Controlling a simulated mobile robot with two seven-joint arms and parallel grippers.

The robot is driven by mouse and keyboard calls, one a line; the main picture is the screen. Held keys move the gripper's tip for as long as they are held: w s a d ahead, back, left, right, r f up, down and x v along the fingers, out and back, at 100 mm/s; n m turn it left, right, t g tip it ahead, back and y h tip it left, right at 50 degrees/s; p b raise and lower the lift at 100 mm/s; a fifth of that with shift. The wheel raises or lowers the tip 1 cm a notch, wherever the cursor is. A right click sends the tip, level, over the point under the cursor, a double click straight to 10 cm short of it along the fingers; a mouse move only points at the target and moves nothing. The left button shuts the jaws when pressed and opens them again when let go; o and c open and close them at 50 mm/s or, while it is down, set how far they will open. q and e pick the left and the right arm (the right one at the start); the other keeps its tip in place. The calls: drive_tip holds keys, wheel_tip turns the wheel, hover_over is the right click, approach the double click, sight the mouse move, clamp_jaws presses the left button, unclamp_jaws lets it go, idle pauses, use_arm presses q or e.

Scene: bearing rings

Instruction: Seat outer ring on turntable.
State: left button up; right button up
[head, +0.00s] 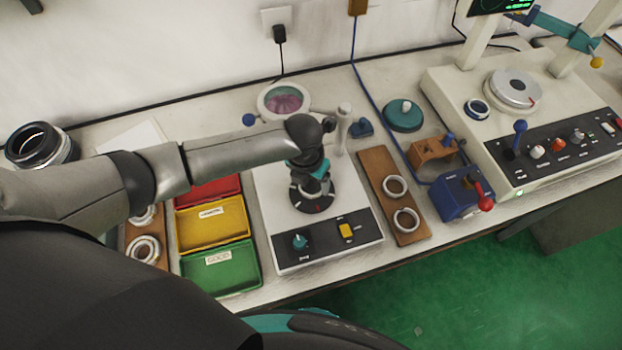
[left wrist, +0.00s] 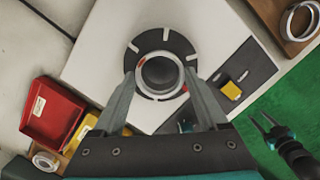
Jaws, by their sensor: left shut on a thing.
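The turntable is a black disc with white marks (head: 318,202) on a pale box with a knob and a yellow switch; it also shows in the left wrist view (left wrist: 150,48). My left gripper (head: 312,180) points down over the disc. Its fingers are shut on a pale metal outer ring (left wrist: 160,90), one on each side. The ring is over the disc's middle, around or above a grey round centre. I cannot tell whether it touches the disc. My right gripper (left wrist: 264,122) shows at the lower right of the left wrist view, fingers apart and empty, over the green floor.
Red, yellow and green trays (head: 221,268) stand left of the turntable box. A wooden board (head: 376,166) with two rings lies right of it. Beyond are a blue block with a red-tipped lever (head: 458,199) and a control-panel machine (head: 548,145). A magnifier (head: 283,100) stands behind.

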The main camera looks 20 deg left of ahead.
use_arm(q)
drive_tip(key=shift+w, duration=0.1)
idle(0.6)
drive_tip(key=shift+f, duration=0.35)
drive_tip(key=shift+p, duration=0.35)
idle(0.4)
drive_tip(key=shift+f, duration=0.4)
idle(0.4)
idle(1.1)
drive_tip(key=o, duration=1.3)
drive_tip(key=shift+o, duration=0.2)
